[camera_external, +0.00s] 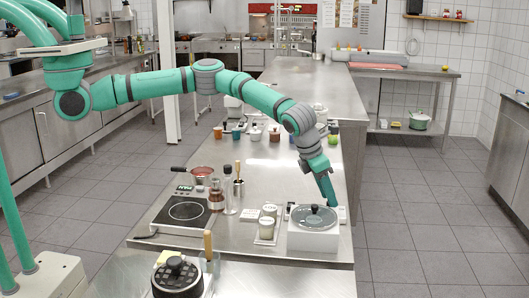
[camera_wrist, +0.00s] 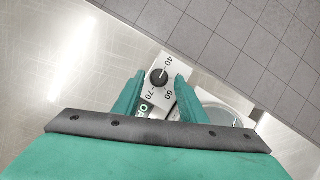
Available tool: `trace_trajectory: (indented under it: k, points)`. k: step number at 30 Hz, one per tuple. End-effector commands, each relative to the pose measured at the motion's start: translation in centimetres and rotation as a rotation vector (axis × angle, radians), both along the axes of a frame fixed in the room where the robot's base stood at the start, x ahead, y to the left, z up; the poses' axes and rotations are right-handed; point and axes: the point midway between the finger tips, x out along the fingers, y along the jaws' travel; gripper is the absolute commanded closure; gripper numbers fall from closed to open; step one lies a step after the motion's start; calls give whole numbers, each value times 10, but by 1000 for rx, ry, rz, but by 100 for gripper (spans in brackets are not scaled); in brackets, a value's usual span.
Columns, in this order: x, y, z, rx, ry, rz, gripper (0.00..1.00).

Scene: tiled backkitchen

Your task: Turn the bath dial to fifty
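The bath dial (camera_wrist: 158,77) is a small round black knob on a pale panel (camera_wrist: 150,94) in the wrist view. The numbers 40, 60 and 70 can be read around it; a light mark on the knob is too small to read surely. My gripper (camera_wrist: 159,75) is open, with one green finger on each side of the knob and visible gaps between. Whether the fingertips are at the knob's height is unclear.
Left of the bath stand pale-lidded jars (camera_external: 267,228) on a small tray. The steel counter's right edge is close to the bath.

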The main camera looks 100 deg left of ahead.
Motion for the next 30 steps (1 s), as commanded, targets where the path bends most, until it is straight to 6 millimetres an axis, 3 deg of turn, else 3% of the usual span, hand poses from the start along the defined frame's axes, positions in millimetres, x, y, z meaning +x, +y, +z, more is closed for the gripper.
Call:
trace_trajectory:
  k: [5,14,19,30]
  points:
    - [4,2,-12,0,2,0,62]
    - [5,2,-13,0,1,0,62]
    - [5,2,-13,0,1,0,100]
    - [4,3,-13,0,1,-39,100]
